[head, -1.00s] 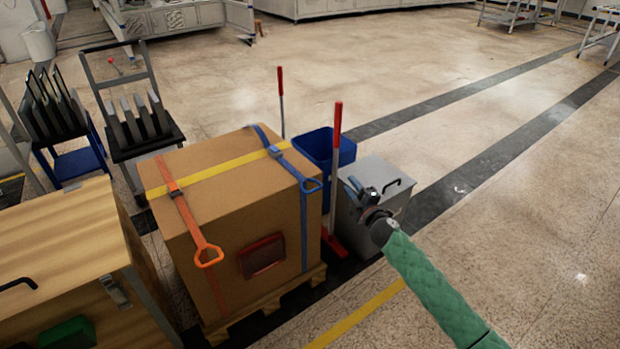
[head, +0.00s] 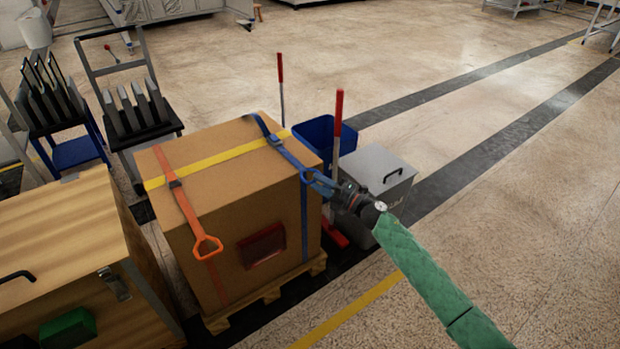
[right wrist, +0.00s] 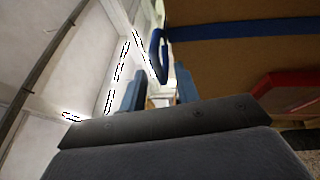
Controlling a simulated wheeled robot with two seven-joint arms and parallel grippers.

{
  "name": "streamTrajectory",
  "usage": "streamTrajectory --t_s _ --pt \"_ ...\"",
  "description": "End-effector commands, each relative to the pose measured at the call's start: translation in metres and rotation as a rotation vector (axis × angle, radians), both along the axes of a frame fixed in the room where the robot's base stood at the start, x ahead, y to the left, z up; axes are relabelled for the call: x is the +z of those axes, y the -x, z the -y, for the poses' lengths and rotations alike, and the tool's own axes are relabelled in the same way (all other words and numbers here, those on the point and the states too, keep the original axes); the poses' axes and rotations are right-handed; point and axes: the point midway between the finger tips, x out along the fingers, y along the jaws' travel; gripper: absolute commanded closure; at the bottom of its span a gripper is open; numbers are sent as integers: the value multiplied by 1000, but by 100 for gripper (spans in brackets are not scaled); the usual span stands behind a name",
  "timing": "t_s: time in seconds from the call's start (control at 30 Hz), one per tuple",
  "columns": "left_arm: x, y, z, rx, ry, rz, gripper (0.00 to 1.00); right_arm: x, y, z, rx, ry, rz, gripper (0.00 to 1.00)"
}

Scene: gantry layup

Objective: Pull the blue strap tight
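The blue strap (head: 304,225) runs over the top and down the front of a large brown box (head: 205,180). Its blue pull loop (head: 313,176) sticks out at the box's upper right front edge. My right gripper (head: 332,187) is at this loop, reaching in from the right. In the right wrist view the two blue-grey fingers (right wrist: 160,86) stand apart. The blue loop (right wrist: 157,57) shows at the gap between their tips, and I cannot tell if they touch it. The strap's band (right wrist: 245,31) crosses the box there. My left gripper is not in view.
An orange strap with a loop (head: 206,246) and a yellow strap (head: 225,159) also cross the box. A blue bin (head: 318,137), red-handled tools (head: 338,125) and a grey lidded bin (head: 378,168) stand close on the right. A wooden crate (head: 60,230) stands left. The floor at right is clear.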

Motion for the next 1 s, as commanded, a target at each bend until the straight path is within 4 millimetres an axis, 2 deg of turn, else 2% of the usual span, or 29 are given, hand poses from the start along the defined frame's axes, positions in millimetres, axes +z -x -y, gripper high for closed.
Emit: streamTrajectory --t_s 0.2,0.57,0.73,1.0 --pt "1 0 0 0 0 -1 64 7 -16 -26 0 -2 0 68" --pt "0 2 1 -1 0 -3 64 7 -20 -33 -1 0 -1 68" --pt "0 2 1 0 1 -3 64 7 -20 -33 0 -1 -1 100" --pt "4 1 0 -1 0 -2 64 10 -16 -30 -1 -2 0 100"
